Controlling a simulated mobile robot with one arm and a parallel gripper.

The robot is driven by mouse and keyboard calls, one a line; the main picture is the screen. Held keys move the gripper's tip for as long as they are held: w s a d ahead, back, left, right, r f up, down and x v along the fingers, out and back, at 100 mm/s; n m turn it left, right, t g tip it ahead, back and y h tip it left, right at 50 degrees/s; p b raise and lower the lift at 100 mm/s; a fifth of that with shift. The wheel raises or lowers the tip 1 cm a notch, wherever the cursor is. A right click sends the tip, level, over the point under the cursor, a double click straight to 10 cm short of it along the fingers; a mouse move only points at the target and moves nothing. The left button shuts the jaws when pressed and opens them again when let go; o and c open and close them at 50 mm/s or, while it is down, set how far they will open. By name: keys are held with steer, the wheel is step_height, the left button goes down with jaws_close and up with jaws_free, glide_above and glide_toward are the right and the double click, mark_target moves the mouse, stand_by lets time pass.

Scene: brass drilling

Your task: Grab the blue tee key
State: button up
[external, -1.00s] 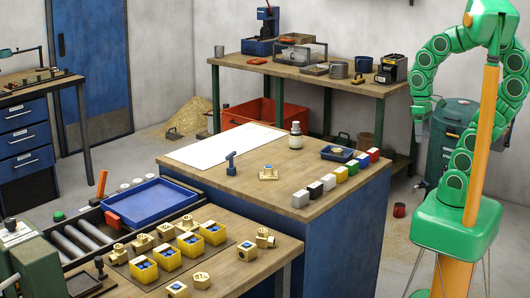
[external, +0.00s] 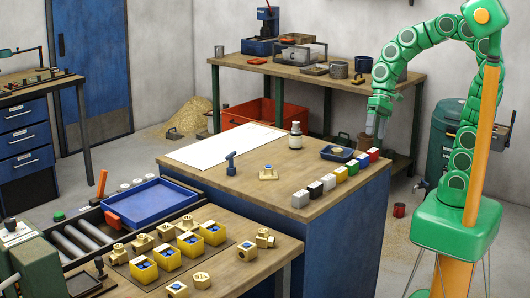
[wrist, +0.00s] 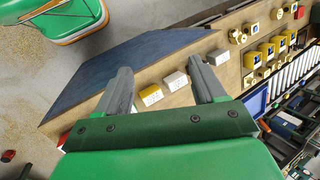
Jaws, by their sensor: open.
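The blue tee key (external: 231,163) stands upright on the wooden top of the blue bench (external: 330,222), left of a brass fitting on a small plate (external: 268,173). I cannot make the key out in the wrist view. My gripper (external: 376,127) hangs fingers down near the bench's back right corner, well to the right of the key and higher than the bench top. In the wrist view my gripper (wrist: 163,82) has its two grey fingers wide apart with nothing held between them.
A row of coloured blocks (external: 329,182) lines the bench's right edge. A white sheet (external: 222,143) lies back left. A front table carries brass valves and yellow boxes (external: 190,243).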

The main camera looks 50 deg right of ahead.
steer(key=w+a+r+m+t+y, duration=0.1)
steer(key=w+a+m+y, duration=0.3)
steer(key=w+a, duration=0.6)
steer(key=w+a+m+t+y, duration=0.1)
steer(key=w+a+m+y, duration=0.25)
steer(key=w+a, duration=0.65)
steer(key=w+f+m+t, duration=0.2)
steer(key=w+f+m, duration=0.15)
steer(key=w, duration=0.35)
steer(key=w+f+m+t, duration=0.1)
steer(key=w+f+m, duration=0.1)
steer(key=w+m, duration=0.35)
steer(key=m+t, duration=0.3)
steer(key=m, duration=0.3)
glide_toward(231, 167)
steer(key=shift+w+a+h, duration=0.45)
steer(key=shift+w+a, duration=0.1)
steer(key=shift+w, duration=0.35)
steer(key=shift+w+a+f, duration=0.35)
steer(key=shift+a+f, duration=0.05)
steer(key=shift+a, duration=0.1)
steer(key=shift+s+a+x, duration=0.1)
steer(key=shift+s+x, duration=0.05)
steer(key=shift+x, duration=1)
steer(key=shift+s+a+x, duration=0.15)
steer(key=shift+x, duration=1.85)
steer(key=shift+r, duration=0.2)
steer(key=shift+c, duration=0.3)
